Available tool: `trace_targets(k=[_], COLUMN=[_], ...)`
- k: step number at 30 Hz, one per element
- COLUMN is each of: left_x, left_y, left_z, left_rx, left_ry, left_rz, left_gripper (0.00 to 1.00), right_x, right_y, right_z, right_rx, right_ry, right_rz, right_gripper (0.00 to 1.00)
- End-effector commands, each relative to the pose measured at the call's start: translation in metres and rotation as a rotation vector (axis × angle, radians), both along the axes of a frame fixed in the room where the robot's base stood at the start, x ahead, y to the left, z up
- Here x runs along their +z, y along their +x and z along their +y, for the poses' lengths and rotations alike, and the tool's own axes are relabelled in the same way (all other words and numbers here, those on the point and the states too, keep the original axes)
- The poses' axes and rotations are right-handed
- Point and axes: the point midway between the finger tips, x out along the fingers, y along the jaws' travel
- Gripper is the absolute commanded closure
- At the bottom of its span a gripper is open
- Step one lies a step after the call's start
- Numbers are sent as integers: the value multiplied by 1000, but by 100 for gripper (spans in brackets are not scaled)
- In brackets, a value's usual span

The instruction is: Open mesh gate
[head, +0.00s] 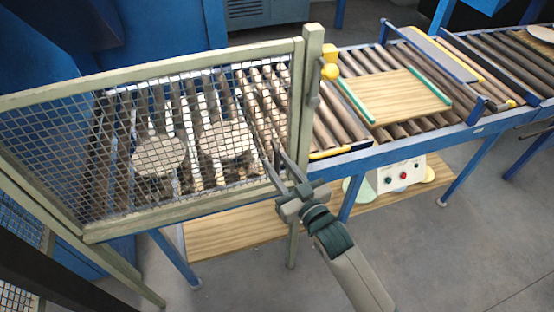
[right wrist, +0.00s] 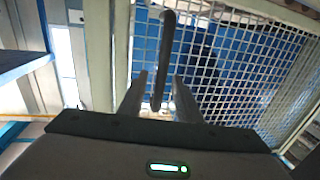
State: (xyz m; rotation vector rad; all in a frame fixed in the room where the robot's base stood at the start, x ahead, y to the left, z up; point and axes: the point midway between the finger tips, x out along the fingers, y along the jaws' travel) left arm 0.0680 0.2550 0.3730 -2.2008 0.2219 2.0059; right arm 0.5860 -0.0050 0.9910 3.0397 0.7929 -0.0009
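The mesh gate (head: 165,212) is a pale green frame with wire mesh, standing upright in front of the rollers on the left in the head view. Its right side stands at a pale green post (head: 303,130), and it looks closed. My right gripper (head: 270,154) is in front of the gate's lower right part, with its fingers apart. In the right wrist view, a dark upright handle bar (right wrist: 166,50) shows between the two open fingers (right wrist: 158,98); I cannot tell whether they touch it. The mesh (right wrist: 235,70) lies behind. My left gripper is not in view.
Round plates (head: 160,155) lie on the rollers behind the mesh. A wooden board with green edges (head: 395,95) sits on the conveyor (head: 420,140) right of the post. A control box (head: 402,174) stands on the lower shelf. Grey floor is clear at front right.

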Motion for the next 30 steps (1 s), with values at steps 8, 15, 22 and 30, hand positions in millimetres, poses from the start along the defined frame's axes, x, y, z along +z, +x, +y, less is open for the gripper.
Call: trace_targets(k=[8, 15, 22, 30], left_x=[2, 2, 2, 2], left_y=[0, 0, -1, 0], left_z=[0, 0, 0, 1], left_rx=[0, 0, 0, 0], left_ry=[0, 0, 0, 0], left_rz=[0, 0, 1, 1], left_gripper=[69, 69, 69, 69], right_x=[0, 0, 0, 0], right_y=[7, 7, 7, 7], right_z=[5, 4, 4, 7], right_rx=[1, 1, 1, 0], right_ry=[0, 0, 0, 1], right_rz=[-1, -1, 0, 0], right_gripper=[69, 83, 100, 100])
